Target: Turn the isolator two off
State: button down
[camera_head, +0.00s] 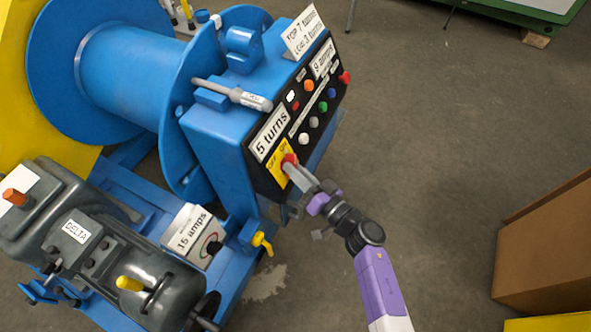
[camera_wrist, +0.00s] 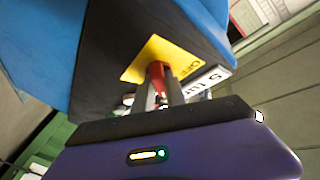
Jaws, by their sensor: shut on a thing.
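The isolator switch has a red handle (camera_head: 289,160) on a yellow plate (camera_head: 279,166) at the lower end of the black control panel. The plate carries the word OFF. In the wrist view the red handle (camera_wrist: 156,72) stands out from the yellow plate (camera_wrist: 160,55). My gripper (camera_head: 294,170) reaches it from the lower right and is shut on the red handle. In the wrist view my gripper's fingers (camera_wrist: 160,92) close around the handle and hide its outer end. I cannot read a number on the isolator.
A yellow-handled valve (camera_head: 262,243) sits low beside my arm. A brown box (camera_head: 548,245) stands at right. The floor between is clear.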

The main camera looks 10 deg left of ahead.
jog(key=shift+w+d+f+n+g+y+b, duration=0.2)
jog(key=shift+n+g+y+b, duration=0.55)
jog(key=shift+n+g+b, duration=2.5)
jog(key=shift+w+r+n+g+y+b, duration=0.2)
jog(key=shift+n+g+y+b, duration=1)
jog(key=shift+n, duration=3.7)
jog(key=shift+w+d+f+n+g+y+b, duration=0.15)
jog(key=shift+w+n+g+y+b, duration=0.2)
jog(key=shift+n+g+b, duration=3.05)
jog(key=shift+n+t, duration=0.85)
jog(key=c, duration=1.4)
grip_release()
jog(key=shift+o, duration=0.2)
jog(key=d, duration=0.7)
jog(key=shift+w+d+p, duration=0.3)
jog(key=shift+p, duration=0.05)
